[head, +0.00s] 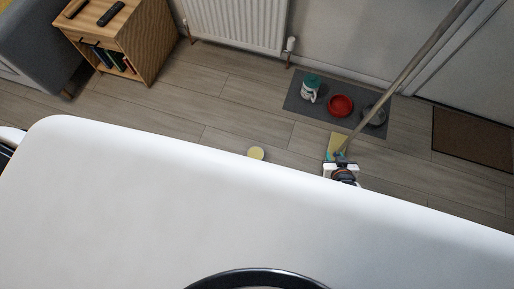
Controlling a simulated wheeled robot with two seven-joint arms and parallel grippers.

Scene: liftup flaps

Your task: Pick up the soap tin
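A small round pale-yellow tin (256,153), which looks like the soap tin, is on the wooden floor just beyond the edge of the large white surface. My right gripper (341,168) shows at that edge, to the right of the tin and clearly apart from it. It is seen from above, small and partly hidden, so whether its fingers are open cannot be made out. My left gripper is not visible.
A long pole (418,62) slants down to a yellow and teal piece (335,144) beside my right gripper. A dark mat (296,98) holds a red bowl (340,104), a white-and-teal container (310,88) and a grey item. A wooden cabinet (150,45) stands upper left; a brown doormat (470,138) lies right.

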